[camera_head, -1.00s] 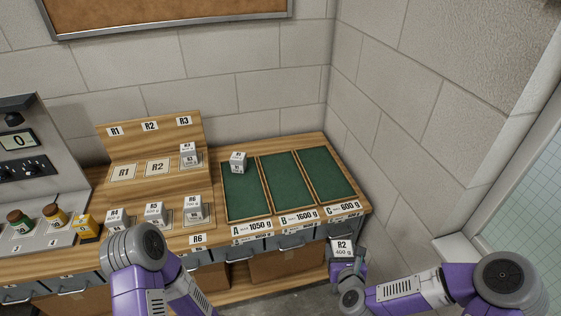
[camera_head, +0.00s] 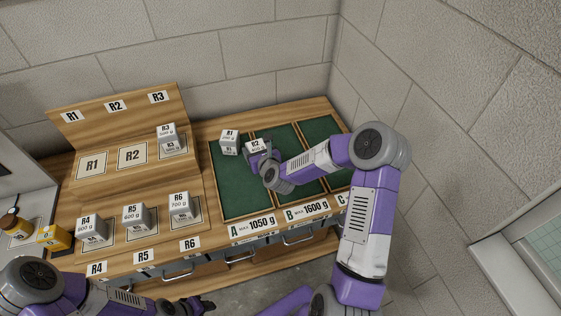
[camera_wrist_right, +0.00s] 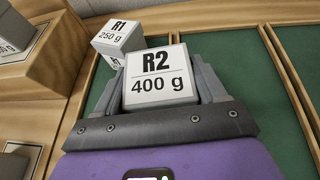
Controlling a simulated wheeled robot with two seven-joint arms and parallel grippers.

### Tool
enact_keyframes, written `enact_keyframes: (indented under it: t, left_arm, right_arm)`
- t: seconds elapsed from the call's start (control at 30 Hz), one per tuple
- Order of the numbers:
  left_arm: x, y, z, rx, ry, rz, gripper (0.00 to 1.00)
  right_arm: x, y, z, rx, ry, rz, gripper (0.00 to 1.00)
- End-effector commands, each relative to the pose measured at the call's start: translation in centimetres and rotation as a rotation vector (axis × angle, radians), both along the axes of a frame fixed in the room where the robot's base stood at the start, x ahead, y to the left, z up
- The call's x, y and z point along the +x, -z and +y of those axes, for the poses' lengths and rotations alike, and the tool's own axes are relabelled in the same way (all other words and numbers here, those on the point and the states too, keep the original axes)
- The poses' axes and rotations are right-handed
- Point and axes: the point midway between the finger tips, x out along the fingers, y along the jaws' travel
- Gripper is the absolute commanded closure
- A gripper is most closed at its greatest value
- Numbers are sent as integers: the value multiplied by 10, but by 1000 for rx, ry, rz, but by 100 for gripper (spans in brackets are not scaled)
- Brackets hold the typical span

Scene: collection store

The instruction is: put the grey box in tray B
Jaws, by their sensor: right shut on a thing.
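The grey box labelled R2 400 g (camera_head: 256,146) is held upright in my right gripper (camera_head: 262,156). In the right wrist view the box (camera_wrist_right: 158,77) sits between the two fingers of the gripper (camera_wrist_right: 160,92), which press on its sides. In the head view it appears near the divider between tray A and tray B (camera_head: 278,133); in the wrist view green felt lies behind it. It looks raised above the trays. My right forearm covers part of tray B. My left gripper (camera_head: 198,306) is low at the bottom edge, its fingers unclear.
Box R1 (camera_head: 229,142) stands in tray A (camera_head: 235,188), close to the left of R2. Tray C (camera_head: 320,129) is at the right, partly behind my arm. Box R3 (camera_head: 167,134) is on the rack; boxes R4 (camera_head: 87,227), R5 (camera_head: 135,216) and R6 (camera_head: 182,206) stand at left.

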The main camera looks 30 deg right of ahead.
Motion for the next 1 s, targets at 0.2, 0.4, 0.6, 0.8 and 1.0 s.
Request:
enact_keyframes:
  t: [0.2,0.4,0.6,0.8,1.0]
  left_arm:
    - [0,23,0,0,0,0,57]
    - [0,30,0,0,0,-1,57]
    - [0,37,0,0,0,-1,57]
    - [0,42,0,0,0,-1,57]
    - [0,45,0,0,0,-1,57]
  right_arm:
    - [57,-39,-80,-5,78,-13,72]
    - [74,-69,-116,-1,100,-8,72]
    - [76,-49,-123,2,103,1,72]
    - [76,-17,-123,1,102,-1,72]
    - [76,-2,-123,2,103,-1,72]
